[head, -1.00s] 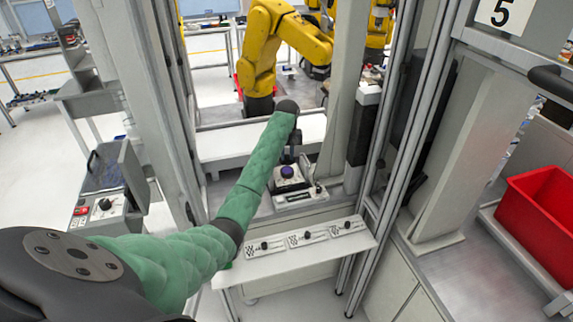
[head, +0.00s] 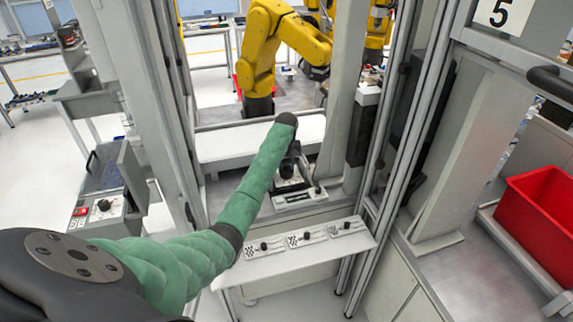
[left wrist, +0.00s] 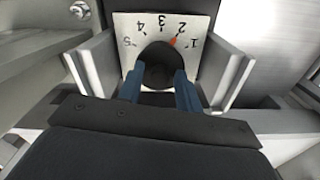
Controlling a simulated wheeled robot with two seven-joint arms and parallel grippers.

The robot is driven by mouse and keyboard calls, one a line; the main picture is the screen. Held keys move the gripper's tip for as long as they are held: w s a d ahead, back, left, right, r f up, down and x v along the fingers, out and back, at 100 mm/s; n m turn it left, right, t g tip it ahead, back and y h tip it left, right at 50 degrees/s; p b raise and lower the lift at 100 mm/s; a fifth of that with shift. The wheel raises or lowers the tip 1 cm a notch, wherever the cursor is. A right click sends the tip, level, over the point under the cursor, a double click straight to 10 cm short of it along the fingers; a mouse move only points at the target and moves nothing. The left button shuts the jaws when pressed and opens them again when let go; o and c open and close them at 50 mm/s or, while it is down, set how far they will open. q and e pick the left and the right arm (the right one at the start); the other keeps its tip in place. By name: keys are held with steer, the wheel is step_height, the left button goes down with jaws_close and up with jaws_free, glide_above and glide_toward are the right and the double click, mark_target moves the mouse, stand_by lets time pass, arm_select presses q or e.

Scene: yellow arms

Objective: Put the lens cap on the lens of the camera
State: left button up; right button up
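No lens cap, lens or camera can be made out. My left gripper (head: 291,172) is over a small control box (head: 298,195) behind the narrow shelf. In the left wrist view, its two blue fingers (left wrist: 160,88) stand apart on either side of a round black knob (left wrist: 160,66). Whether they touch the knob is not clear. The knob sits on a white dial plate (left wrist: 134,32) numbered 1 to 5, with an orange mark near 2. In the head view my gripper hides the knob. My right gripper is not in view.
A white shelf (head: 262,267) in front carries three checker-marked plates with black knobs (head: 299,239). Grey metal posts (head: 408,130) frame the opening. A yellow robot arm (head: 285,40) stands behind. A red bin (head: 545,210) is at right, and a switch box (head: 104,207) at left.

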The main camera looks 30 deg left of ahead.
mark_target(286, 166)
arm_select(q)
steer(key=shift+o, duration=0.2)
steer(key=shift+r, duration=0.45)
step_height(286, 166, up, 11)
steer(key=shift+r, duration=0.2)
stand_by(0.3)
